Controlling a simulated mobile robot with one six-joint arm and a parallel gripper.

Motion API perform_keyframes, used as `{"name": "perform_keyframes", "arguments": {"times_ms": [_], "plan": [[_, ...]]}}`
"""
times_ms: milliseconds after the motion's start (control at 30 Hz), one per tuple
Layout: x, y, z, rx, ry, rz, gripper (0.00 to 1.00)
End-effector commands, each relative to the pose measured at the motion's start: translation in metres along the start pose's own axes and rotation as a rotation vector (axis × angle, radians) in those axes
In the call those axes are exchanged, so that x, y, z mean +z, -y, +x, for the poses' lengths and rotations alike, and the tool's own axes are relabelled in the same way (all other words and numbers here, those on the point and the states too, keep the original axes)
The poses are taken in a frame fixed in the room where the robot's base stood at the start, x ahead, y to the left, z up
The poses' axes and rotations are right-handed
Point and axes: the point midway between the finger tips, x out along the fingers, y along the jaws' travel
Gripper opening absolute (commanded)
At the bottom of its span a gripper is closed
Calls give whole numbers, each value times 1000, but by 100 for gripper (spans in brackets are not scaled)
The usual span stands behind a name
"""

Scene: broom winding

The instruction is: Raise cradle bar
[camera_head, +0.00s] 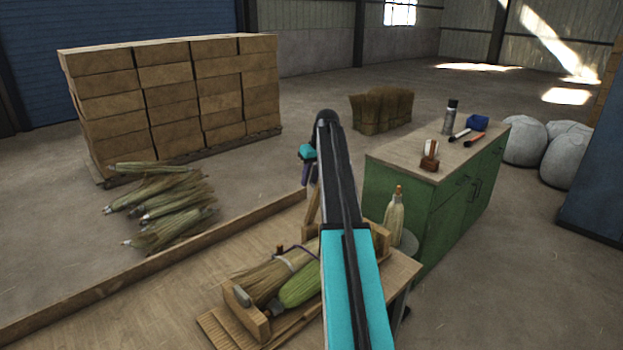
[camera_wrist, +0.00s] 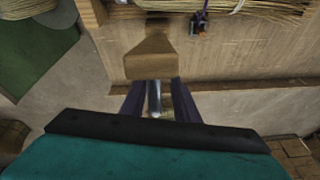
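The wooden cradle (camera_head: 248,312) sits on the front bench and holds broom heads, one tan (camera_head: 262,280) and one green (camera_head: 300,288). My gripper (camera_head: 308,178) points down near the cradle's far side, partly hidden behind my arm. In the wrist view its two dark purple fingers (camera_wrist: 156,98) stand apart. A silver rod shows between them, with gaps on both sides. Just ahead of the fingertips is a flared wooden piece (camera_wrist: 150,62), perhaps the end of the cradle bar. I cannot tell whether it joins the rod. My arm hides part of the cradle in the head view.
A green cabinet (camera_head: 430,215) with a brush and bottle on top stands right of my arm. A pale broom head (camera_head: 394,215) stands upright beside the cradle. Loose brooms (camera_head: 165,208) lie on the floor left, before stacked boxes (camera_head: 170,95). A low wooden edge (camera_head: 180,257) borders the bench.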

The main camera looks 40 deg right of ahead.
Motion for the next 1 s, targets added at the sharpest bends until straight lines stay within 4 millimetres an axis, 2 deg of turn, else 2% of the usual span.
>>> {"name": "perform_keyframes", "arguments": {"times_ms": [267,467,1000], "plan": [[0,-3,-4,4,-2,1,28],[0,-3,-14,4,-2,1,28],[1,-4,-81,4,-2,3,28]]}}
